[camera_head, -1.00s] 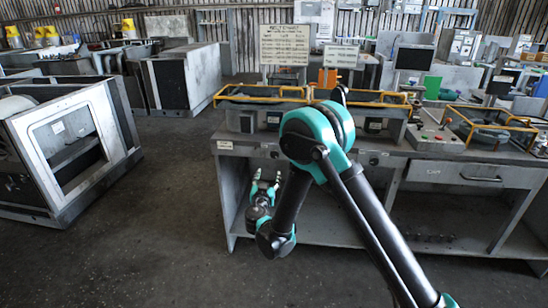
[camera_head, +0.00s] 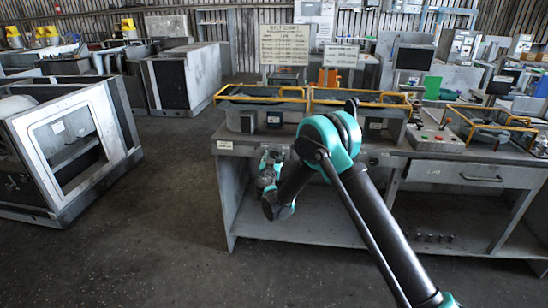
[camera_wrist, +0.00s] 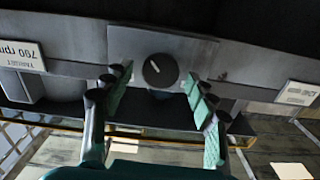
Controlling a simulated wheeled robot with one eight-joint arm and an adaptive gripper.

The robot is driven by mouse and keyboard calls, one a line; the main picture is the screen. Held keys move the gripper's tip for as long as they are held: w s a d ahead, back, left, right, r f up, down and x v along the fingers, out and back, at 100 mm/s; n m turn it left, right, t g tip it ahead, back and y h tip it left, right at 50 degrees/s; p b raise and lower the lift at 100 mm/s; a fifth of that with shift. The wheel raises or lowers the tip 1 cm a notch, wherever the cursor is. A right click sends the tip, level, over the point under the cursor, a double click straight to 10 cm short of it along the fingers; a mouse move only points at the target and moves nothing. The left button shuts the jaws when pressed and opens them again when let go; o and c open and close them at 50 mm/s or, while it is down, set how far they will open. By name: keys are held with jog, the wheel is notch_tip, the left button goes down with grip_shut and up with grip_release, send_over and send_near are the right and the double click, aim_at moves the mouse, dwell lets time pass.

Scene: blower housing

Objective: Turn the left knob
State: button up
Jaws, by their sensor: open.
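A round black knob (camera_wrist: 160,70) with a pale pointer line sits on a grey plate in the wrist view, which looks upside down. The pointer is slanted. My gripper (camera_wrist: 159,82) is open, with one set of teal and black fingers on each side of the knob. In the head view my gripper (camera_head: 271,163) is at the bench's front edge, left part. The knob cannot be made out there.
The grey bench (camera_head: 440,172) carries yellow-railed trays and small boxes. A printed label reading 790 rpm (camera_wrist: 22,55) is beside the knob plate. Sign boards (camera_head: 285,45) stand behind. The floor left of the bench is clear up to a grey framed housing (camera_head: 60,215).

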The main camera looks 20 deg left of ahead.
jog(key=shift+w, duration=0.1)
jog(key=c, duration=1.2)
jog(key=shift+o, duration=0.2)
jog(key=n, duration=0.5)
jog(key=shift+a+n, duration=0.15)
jog(key=shift+n, duration=0.15)
jog(key=n, duration=0.5)
jog(key=shift+a+f+n, duration=0.1)
jog(key=shift+n, duration=0.2)
jog(key=n, duration=0.5)
jog(key=shift+f, duration=0.1)
jog(key=n, duration=0.5)
jog(key=shift+f, duration=0.15)
jog(key=shift+n, duration=0.4)
